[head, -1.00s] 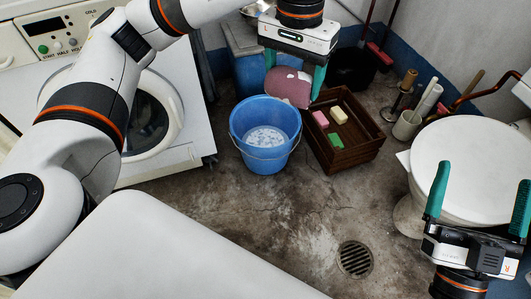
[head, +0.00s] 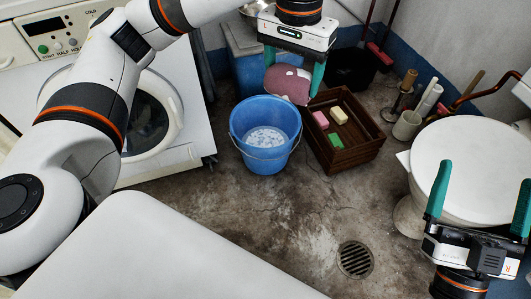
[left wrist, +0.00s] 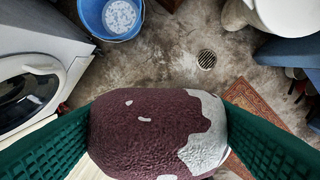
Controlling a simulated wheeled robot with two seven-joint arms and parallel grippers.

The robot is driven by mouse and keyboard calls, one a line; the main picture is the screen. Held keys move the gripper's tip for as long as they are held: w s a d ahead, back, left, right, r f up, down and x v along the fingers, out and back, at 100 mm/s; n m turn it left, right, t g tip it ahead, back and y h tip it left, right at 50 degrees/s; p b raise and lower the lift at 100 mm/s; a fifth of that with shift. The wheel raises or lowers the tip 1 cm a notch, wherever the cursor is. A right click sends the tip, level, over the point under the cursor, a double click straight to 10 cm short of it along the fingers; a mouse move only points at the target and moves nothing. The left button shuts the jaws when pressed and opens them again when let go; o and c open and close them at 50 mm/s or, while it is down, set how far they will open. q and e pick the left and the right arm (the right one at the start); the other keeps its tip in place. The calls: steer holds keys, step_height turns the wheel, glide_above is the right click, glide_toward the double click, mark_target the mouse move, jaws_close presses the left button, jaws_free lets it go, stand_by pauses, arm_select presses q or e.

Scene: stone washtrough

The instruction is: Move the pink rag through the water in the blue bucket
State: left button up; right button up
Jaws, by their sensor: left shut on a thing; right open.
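The pink rag (head: 287,83) is a rounded, bunched cloth with pale patches. My left gripper (head: 294,76) is shut on it, with a green finger on each side. In the head view the rag appears just above and right of the blue bucket (head: 242,128). The rag also fills the lower middle of the left wrist view (left wrist: 158,135), with the bucket (left wrist: 84,22) apart from it at the upper left. The bucket stands on the floor and holds water with whitish foam (head: 266,139). My right gripper (head: 480,205) is open and empty at the lower right.
A wooden crate (head: 345,160) with pink, yellow and green blocks stands right of the bucket. A washing machine (head: 175,150) is at left, a round white-topped fixture (head: 465,165) at right. A floor drain (head: 355,259) lies in the clear floor in front.

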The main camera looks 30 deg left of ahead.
arm_select(q)
steer(key=shift+s+d, duration=0.65)
steer(key=shift+s, duration=0.35)
steer(key=w+a, duration=0.3)
steer(key=w, duration=0.2)
steer(key=shift+a, duration=0.2)
steer(key=shift+s+d, duration=0.55)
steer(key=shift+s, duration=0.25)
steer(key=shift+s+d, duration=0.55)
steer(key=shift+s, duration=0.3)
steer(key=shift+s+d, duration=0.55)
steer(key=shift+s, duration=0.25)
steer(key=shift+w, duration=0.1)
steer(key=shift+w+a, duration=0.55)
steer(key=shift+w, duration=0.25)
steer(key=shift+w+a, duration=0.55)
steer(key=shift+w, duration=0.25)
steer(key=shift+w+a, duration=0.55)
steer(key=shift+w, duration=0.25)
